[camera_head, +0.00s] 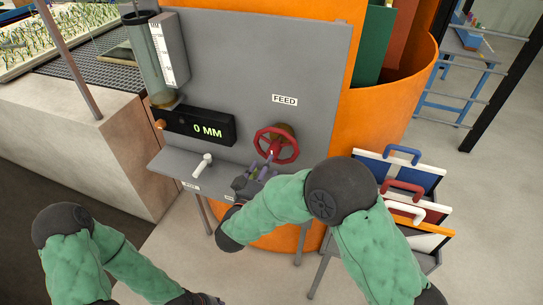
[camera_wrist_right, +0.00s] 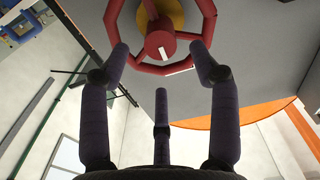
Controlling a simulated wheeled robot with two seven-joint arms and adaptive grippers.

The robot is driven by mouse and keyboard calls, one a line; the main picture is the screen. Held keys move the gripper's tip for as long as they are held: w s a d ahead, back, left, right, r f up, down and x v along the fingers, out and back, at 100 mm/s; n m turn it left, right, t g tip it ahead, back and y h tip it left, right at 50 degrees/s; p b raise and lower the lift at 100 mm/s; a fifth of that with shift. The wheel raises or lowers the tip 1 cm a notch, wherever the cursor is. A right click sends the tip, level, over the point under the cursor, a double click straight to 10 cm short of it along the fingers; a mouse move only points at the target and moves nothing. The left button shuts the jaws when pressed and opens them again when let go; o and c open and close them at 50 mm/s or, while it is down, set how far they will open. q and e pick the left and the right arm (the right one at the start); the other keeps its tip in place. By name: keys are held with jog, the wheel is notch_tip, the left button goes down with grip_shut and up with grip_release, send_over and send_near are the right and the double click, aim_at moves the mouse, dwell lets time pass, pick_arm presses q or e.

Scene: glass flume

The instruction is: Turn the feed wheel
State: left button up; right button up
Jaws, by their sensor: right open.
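The red feed wheel (camera_head: 295,148) is mounted on the grey panel (camera_head: 255,65) under the FEED label (camera_head: 285,100). My right gripper (camera_head: 265,170) is just below and in front of it. In the right wrist view the wheel's red hub (camera_wrist_right: 159,45) with a white mark shows ahead. There the right gripper (camera_wrist_right: 161,62) is open, with its fingers spread in front of the lower rim and nothing between them. I cannot tell whether they touch it. My left arm is low at the left; its gripper (camera_head: 212,299) is mostly cut off by the bottom edge.
A black display (camera_head: 195,127) reads 0 MM. A clear cylinder with a scale (camera_head: 168,50) stands above it. A white lever handle (camera_head: 203,162) is on the grey ledge left of the wheel. Cases with coloured handles (camera_head: 403,152) stand at the right.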

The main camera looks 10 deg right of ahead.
aim_at(275, 149)
jog(key=x, duration=0.5)
jog(key=shift+w+d, duration=0.2)
jog(key=shift+w, duration=0.1)
grip_shut()
